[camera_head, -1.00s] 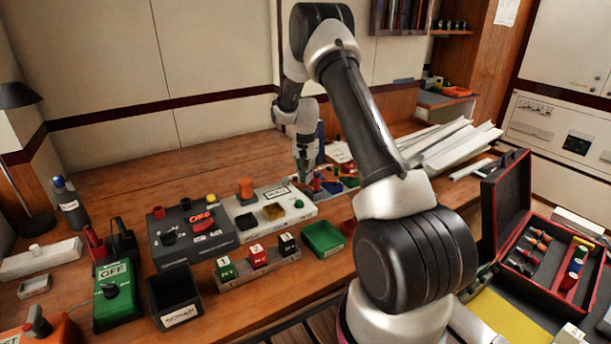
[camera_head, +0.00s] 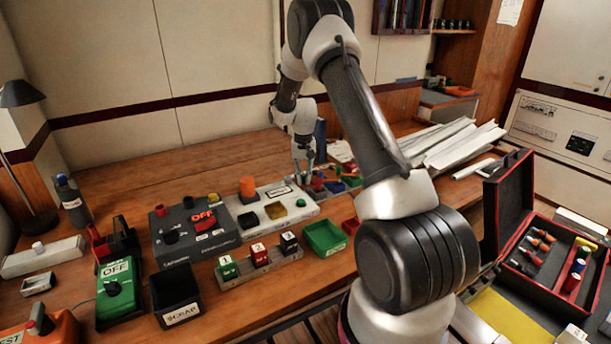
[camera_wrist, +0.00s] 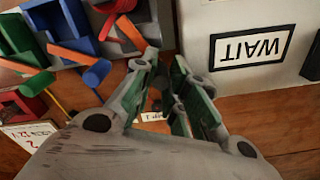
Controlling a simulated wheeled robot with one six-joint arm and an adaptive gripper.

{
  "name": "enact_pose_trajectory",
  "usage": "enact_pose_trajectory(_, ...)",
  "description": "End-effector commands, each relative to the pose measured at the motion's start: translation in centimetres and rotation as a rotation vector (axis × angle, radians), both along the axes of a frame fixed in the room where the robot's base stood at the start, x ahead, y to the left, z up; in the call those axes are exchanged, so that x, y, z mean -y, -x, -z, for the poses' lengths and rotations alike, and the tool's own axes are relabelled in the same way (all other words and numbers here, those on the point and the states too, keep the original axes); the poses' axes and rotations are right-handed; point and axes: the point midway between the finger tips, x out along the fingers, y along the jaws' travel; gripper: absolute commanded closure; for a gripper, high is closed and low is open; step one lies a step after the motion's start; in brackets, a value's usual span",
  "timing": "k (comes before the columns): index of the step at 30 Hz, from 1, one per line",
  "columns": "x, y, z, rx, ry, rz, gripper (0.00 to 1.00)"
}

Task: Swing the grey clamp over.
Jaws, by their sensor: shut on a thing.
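My gripper (camera_head: 303,167) reaches down at the back of the bench, just behind the right part of the white panel. In the wrist view its two green-padded fingers (camera_wrist: 170,98) are close together, shut on a small grey piece (camera_wrist: 169,97) that I take to be the grey clamp. The fingers hide most of it, so its shape and angle cannot be told. A small white label (camera_wrist: 152,117) lies just below the fingertips in the wrist view.
The white WAIT panel (camera_wrist: 252,48) stands right beside the fingers in the wrist view. Bins with blue, orange and red pieces (camera_wrist: 85,45) lie on the other side. A green tray (camera_head: 325,238), a breaker row (camera_head: 259,262) and a dark control box (camera_head: 188,247) stand nearer.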

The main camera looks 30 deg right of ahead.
Motion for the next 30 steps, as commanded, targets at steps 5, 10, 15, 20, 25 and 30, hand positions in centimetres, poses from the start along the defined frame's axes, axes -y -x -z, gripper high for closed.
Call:
enact_pose_trajectory(5, -0.6, 0.3, -0.1, 0.001, 0.0, -0.164, 1.0)
enact_pose_trajectory(10, -1.0, 0.7, -0.1, 0.001, 0.0, -0.307, 1.0)
enact_pose_trajectory(15, -1.3, 1.0, -0.1, 0.002, 0.001, -0.425, 1.0)
enact_pose_trajectory(20, -1.5, 1.2, -0.1, 0.002, 0.001, -0.504, 1.0)
enact_pose_trajectory(25, -1.6, 1.4, -0.1, 0.002, 0.001, -0.554, 1.0)
enact_pose_trajectory(30, -1.6, 1.4, -0.1, 0.002, 0.001, -0.577, 1.0)
